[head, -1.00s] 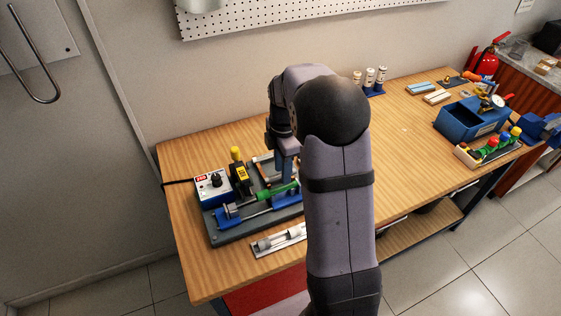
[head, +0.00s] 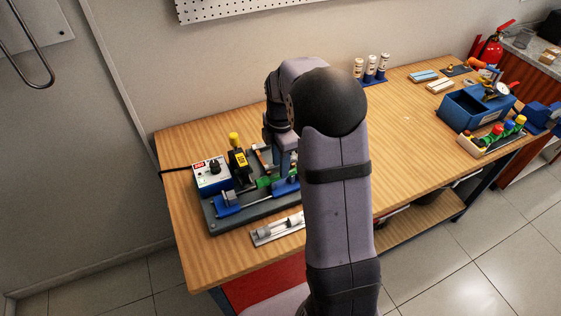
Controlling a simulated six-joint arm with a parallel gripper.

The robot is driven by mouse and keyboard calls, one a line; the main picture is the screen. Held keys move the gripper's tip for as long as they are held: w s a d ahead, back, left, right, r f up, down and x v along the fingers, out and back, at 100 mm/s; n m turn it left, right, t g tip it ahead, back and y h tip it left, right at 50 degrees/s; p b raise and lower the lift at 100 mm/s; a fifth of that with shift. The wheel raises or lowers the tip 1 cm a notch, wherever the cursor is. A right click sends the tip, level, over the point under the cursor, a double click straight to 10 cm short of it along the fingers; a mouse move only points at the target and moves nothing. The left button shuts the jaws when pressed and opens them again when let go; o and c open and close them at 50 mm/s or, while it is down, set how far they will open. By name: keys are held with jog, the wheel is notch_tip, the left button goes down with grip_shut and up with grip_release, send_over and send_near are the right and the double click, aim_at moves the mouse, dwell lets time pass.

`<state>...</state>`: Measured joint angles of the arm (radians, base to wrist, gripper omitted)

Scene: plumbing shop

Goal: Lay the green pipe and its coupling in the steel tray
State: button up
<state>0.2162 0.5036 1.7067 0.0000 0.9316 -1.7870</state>
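The green pipe (head: 264,182) shows only in part on the dark fixture board at the left of the bench. My arm and gripper cover its right part, and I cannot make out the coupling. My gripper (head: 284,176) points down over the board at the green pipe. Its fingertips are too small and too covered to tell whether they hold the pipe. A shallow silver tray (head: 263,238), which looks like the steel tray, lies at the bench's front edge. It has pale cylindrical pieces in it, and its right end is hidden behind my arm.
The fixture board (head: 216,226) carries a control box (head: 211,175), a yellow-black tool (head: 238,162) and blue clamps (head: 228,202). White bottles (head: 371,67), a blue toolbox (head: 470,109) and a rack of coloured parts (head: 490,138) stand further right. The bench middle is clear.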

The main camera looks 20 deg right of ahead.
jog(key=shift+f+b, duration=1.4)
jog(key=shift+f, duration=0.45)
jog(key=c, duration=0.7)
jog(key=shift+c, duration=0.4)
jog(key=shift+o, duration=0.4)
jog(key=shift+r, duration=0.1)
jog(key=shift+r+p, duration=3.35)
jog(key=shift+r, duration=0.35)
jog(key=shift+d, duration=0.1)
